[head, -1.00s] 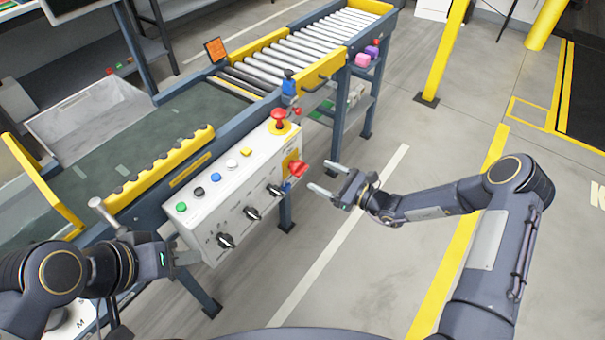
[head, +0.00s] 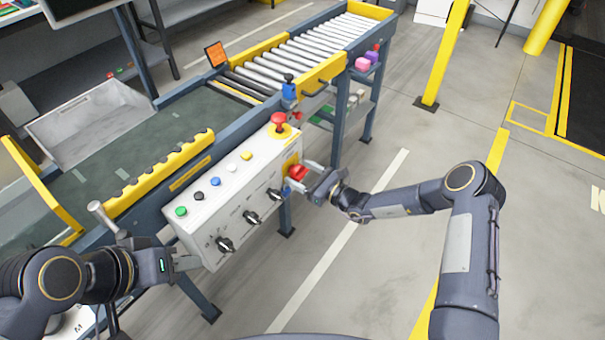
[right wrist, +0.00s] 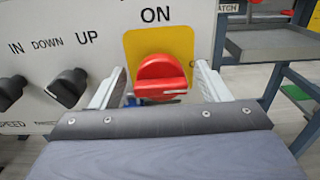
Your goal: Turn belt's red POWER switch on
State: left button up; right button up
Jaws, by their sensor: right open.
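The red POWER switch (head: 297,172) is a rotary knob on a yellow plate at the right end of the white control panel (head: 222,197). In the right wrist view the red knob (right wrist: 161,78) sits below the word ON, its grip bar lying roughly level. My right gripper (head: 305,174) is open, with one finger on each side of the knob; contact with it cannot be told. Its fingers also show in the right wrist view (right wrist: 160,92). My left gripper (head: 183,262) is beside the panel's lower left; whether it is open or shut is unclear.
Black knobs (head: 225,244) line the panel's front face. A red mushroom button (head: 279,122) and coloured buttons are on its top. The roller conveyor (head: 300,50) extends behind. The floor right of the panel is clear up to a yellow post (head: 441,55).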

jog(key=c, duration=1)
jog(key=shift+o, duration=0.2)
jog(key=shift+n, duration=0.4)
jog(key=shift+c, duration=0.2)
jog(key=shift+o, duration=0.2)
jog(key=n+b, duration=0.1)
jog(key=n, duration=0.2)
jog(key=shift+s+f+n+b, duration=0.1)
jog(key=shift+n+b, duration=0.2)
jog(key=shift+b, duration=0.05)
jog(key=n+b, duration=0.1)
jog(key=n, duration=0.4)
jog(key=shift+a+f+b, duration=0.1)
jog(key=shift+b, duration=0.3)
jog(key=n+b, duration=0.2)
jog(key=n, duration=0.3)
jog(key=shift+s+f, duration=0.1)
jog(key=shift+f, duration=0.05)
jog(key=shift+n+b, duration=1.15)
jog(key=shift+n, duration=0.55)
jog(key=o, duration=1)
jog(key=shift+c, duration=0.2)
